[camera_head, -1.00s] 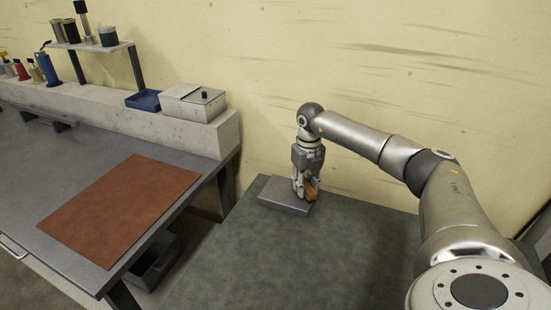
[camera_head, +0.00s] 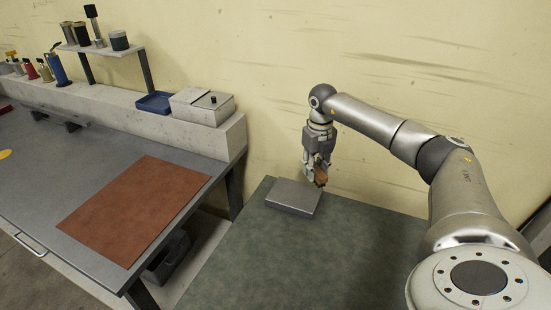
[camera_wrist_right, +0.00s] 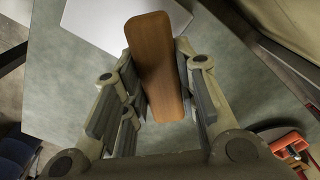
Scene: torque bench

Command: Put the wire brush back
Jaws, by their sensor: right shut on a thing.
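My right gripper (camera_head: 318,177) is shut on the wire brush (camera_head: 321,176), seen as a brown wooden block. In the right wrist view the brush (camera_wrist_right: 158,60) lies between the fingers (camera_wrist_right: 165,95), its long side pointing away; no bristles show. The gripper and brush appear above the green table top, just beyond the right back corner of a flat grey tray or box (camera_head: 292,198). Part of that grey piece (camera_wrist_right: 95,22) also shows at the top of the wrist view. My left gripper is not in view.
The green table top (camera_head: 300,260) is otherwise clear. The grey bench at left carries a reddish-brown mat (camera_head: 135,208). Its ledge holds a lidded grey box (camera_head: 202,106), a blue tray (camera_head: 155,102), several bottles and a small shelf with cans. A wall stands behind.

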